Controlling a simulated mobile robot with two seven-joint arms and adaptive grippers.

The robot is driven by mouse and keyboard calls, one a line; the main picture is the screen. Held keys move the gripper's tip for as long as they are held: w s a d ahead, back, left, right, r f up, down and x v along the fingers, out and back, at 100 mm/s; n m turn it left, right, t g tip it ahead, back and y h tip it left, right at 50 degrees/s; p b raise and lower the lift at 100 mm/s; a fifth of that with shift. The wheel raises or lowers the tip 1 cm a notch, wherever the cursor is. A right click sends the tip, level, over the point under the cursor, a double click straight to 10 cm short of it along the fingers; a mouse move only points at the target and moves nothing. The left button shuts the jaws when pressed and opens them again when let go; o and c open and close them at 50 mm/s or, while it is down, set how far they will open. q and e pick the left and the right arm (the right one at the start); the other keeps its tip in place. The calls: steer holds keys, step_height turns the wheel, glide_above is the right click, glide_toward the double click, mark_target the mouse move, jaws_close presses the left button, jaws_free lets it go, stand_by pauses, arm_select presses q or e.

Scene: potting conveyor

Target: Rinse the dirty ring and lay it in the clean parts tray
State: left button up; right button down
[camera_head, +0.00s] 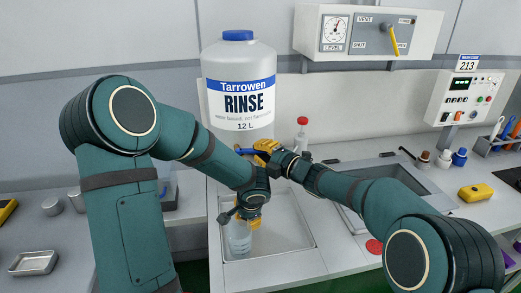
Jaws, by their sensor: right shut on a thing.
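The large white rinse bottle (238,85) stands at the back, with a blue tap part (246,151) low on its front. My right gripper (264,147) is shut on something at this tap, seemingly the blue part. My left gripper (249,220) points down below the tap, over a shallow basin (306,246). A clear, bluish cup-like thing (240,239) shows just under its fingers; I cannot tell whether they hold it. I cannot make out the dirty ring. A small metal tray (34,263) lies at the far left; I see no label on it.
A sink (430,182) lies right of the basin, partly behind my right arm. A red-capped bottle (302,130) stands behind it. Small bottles (443,160), a yellow object (476,192) and a control box (462,98) are at the right. Metal cups (52,206) stand at the left.

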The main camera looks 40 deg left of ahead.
steer(key=shift+s+d+r+m+t, duration=0.15)
steer(key=shift+m+t, duration=0.15)
steer(key=shift+t, duration=0.2)
steer(key=c, duration=1.1)
jaws_free()
steer(key=shift+o, duration=0.2)
steer(key=s+d, duration=0.1)
steer(key=d, duration=1.1)
steer(key=shift+a, duration=0.1)
